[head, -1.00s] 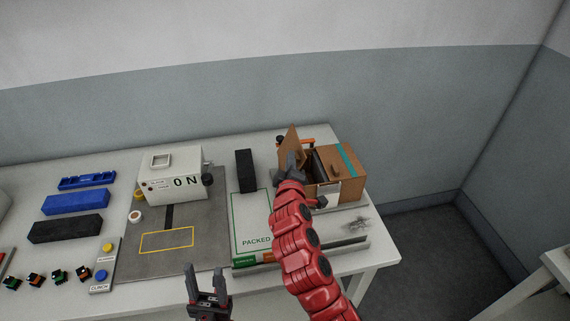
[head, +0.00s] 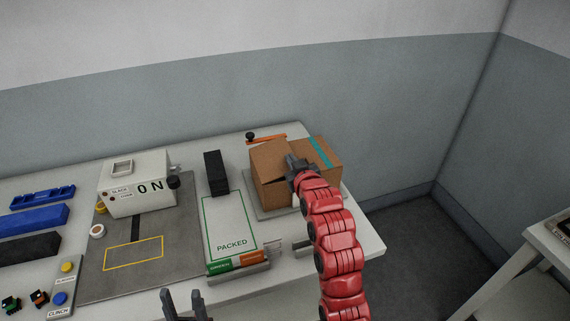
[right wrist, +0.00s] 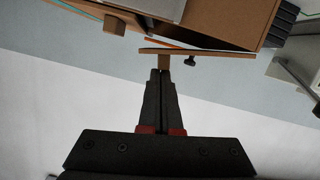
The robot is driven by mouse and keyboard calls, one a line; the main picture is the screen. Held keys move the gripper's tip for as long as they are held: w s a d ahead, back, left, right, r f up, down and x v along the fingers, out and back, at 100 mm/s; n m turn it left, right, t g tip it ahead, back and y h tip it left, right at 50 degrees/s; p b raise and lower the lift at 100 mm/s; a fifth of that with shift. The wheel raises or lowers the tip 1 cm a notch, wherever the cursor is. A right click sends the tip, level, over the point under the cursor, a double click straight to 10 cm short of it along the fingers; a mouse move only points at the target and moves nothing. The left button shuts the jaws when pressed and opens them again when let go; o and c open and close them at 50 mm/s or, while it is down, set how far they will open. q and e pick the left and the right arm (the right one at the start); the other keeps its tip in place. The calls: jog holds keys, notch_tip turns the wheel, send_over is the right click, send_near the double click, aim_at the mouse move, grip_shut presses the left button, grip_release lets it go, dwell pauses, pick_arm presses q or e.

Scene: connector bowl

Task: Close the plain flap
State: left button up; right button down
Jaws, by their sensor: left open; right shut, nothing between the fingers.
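The brown cardboard box (head: 275,193) stands at the right end of the table. Its plain flap (head: 275,154) lies slanted over the left part of the top, with a dark gap under its front edge. The other flap, with a teal tape strip (head: 320,152), lies flat on the right. My right gripper (head: 290,160) is shut and empty at the plain flap's right edge. In the right wrist view its fingertips (right wrist: 161,72) are close to a thin cardboard edge (right wrist: 195,53); contact is unclear. My left gripper (head: 184,294) is open and empty at the table's front.
A PACKED tray (head: 223,213) and a black block (head: 215,172) stand left of the box. An orange bar with a black knob (head: 266,138) is behind it. The floor right of the table is clear.

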jog(key=shift+w+d+f+m+y+b, duration=0.1)
jog(key=shift+d+f+m+y+b, duration=0.15)
jog(key=shift+f+m+b, duration=0.25)
jog(key=shift+w+d+f+m+y+b, duration=0.15)
jog(key=shift+d+f+m+b, duration=0.1)
jog(key=shift+f+m+b, duration=0.2)
jog(key=shift+s, duration=0.1)
